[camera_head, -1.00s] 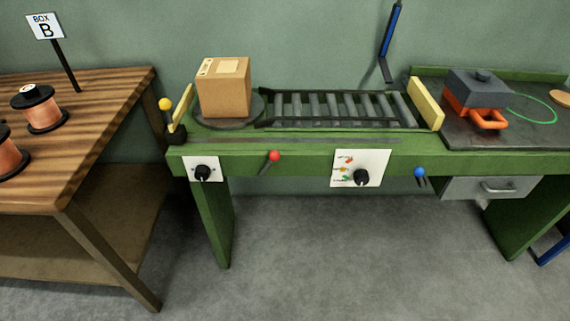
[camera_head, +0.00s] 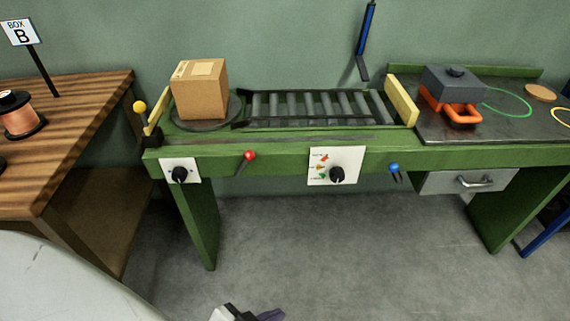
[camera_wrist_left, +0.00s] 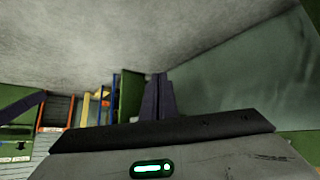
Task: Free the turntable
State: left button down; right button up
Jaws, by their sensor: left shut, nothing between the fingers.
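A dark round turntable (camera_head: 231,115) is set in the left end of the green bench (camera_head: 240,153). A closed cardboard box (camera_head: 201,90) stands upright on it, turned at an angle and hiding most of the disc. My left gripper (camera_head: 262,315) is at the bottom edge of the head view, well in front of and below the bench, partly cut off. In the left wrist view its fingers (camera_wrist_left: 158,98) are together with nothing between them. My right gripper is in neither view.
A roller track (camera_head: 315,107) runs right from the turntable to a yellow plate (camera_head: 402,99). A wooden table (camera_head: 80,110) with spools stands left. The floor ahead is clear.

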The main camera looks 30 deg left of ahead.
pick_arm(q)
jog(key=shift+s+a+f, duration=0.1)
jog(key=shift+s, duration=0.1)
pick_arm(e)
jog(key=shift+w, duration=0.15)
pick_arm(q)
jog(key=w+a+r+m+t+y+b, duration=0.2)
jog(key=w+a+r+m+t, duration=0.5)
jog(key=w+a+r+m, duration=0.9)
jog(key=w+r+m+y, duration=0.1)
jog(key=m, duration=0.1)
jog(key=shift+w+r+m+t, duration=0.15)
jog(key=shift+r+m+t, duration=0.15)
jog(key=shift+r, duration=0.05)
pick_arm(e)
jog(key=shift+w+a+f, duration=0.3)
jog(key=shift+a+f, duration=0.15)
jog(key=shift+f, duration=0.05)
pick_arm(q)
jog(key=shift+a, duration=0.1)
